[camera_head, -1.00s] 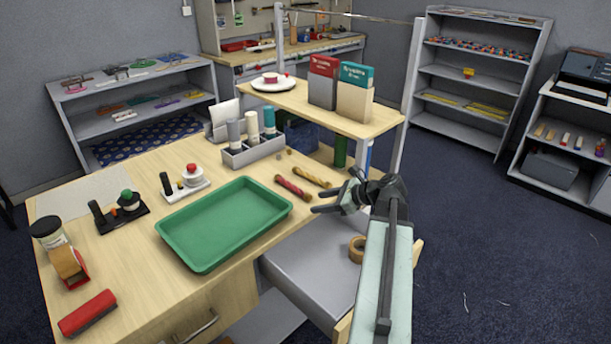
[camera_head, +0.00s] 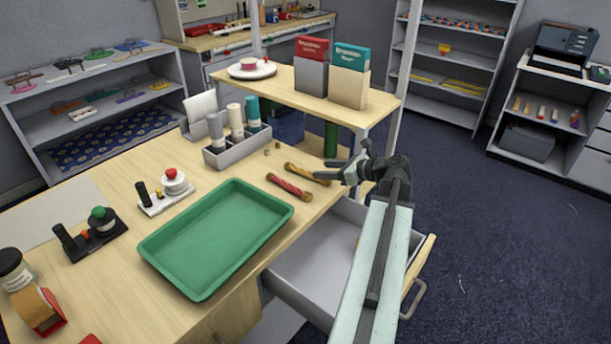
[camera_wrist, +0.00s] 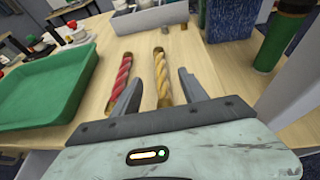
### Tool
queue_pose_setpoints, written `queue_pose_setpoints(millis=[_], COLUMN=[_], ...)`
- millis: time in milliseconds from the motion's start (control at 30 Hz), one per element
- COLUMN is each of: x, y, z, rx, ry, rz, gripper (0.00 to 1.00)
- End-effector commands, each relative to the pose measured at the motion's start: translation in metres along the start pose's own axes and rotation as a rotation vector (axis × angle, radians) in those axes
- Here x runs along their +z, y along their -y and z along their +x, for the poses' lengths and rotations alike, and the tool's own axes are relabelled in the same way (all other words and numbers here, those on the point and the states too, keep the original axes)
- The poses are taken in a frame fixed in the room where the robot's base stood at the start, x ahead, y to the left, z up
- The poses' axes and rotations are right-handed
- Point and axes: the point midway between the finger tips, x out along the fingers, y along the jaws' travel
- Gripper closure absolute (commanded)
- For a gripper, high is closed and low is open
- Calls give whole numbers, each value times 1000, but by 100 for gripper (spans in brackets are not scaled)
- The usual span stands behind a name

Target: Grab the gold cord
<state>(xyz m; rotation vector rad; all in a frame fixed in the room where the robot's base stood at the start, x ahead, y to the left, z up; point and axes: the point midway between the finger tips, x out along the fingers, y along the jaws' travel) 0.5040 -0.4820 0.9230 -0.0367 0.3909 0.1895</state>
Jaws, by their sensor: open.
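The gold cord (camera_head: 307,174) is a short twisted rope with brownish ends, lying on the wooden table near its right edge. It also shows in the wrist view (camera_wrist: 161,76), running away from me between the two fingertips. My gripper (camera_head: 338,170) is open and empty, just right of the cord's near end. In the wrist view my gripper (camera_wrist: 158,88) has one finger on each side of the cord's near end; I cannot tell its height above the table. A red cord (camera_head: 289,187) lies left of the gold one, outside the left finger in the wrist view.
A green tray (camera_head: 216,238) lies left of the cords. A grey bottle holder (camera_head: 238,150) stands behind them. A raised shelf (camera_head: 300,92) with two boxes is at the back. An open drawer (camera_head: 318,262) sits below the table edge, under my arm.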

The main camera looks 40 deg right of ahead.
Motion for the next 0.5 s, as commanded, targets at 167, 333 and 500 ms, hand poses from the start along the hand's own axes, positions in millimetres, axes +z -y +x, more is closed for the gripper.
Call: queue_pose_setpoints(millis=[167,333,500], x=[-4,-8,-12], y=[5,6,4], z=[13,20,49], rx=[-11,-16,-19], ry=[-1,-1,0], rz=[4,6,6], gripper=[49,49,49])
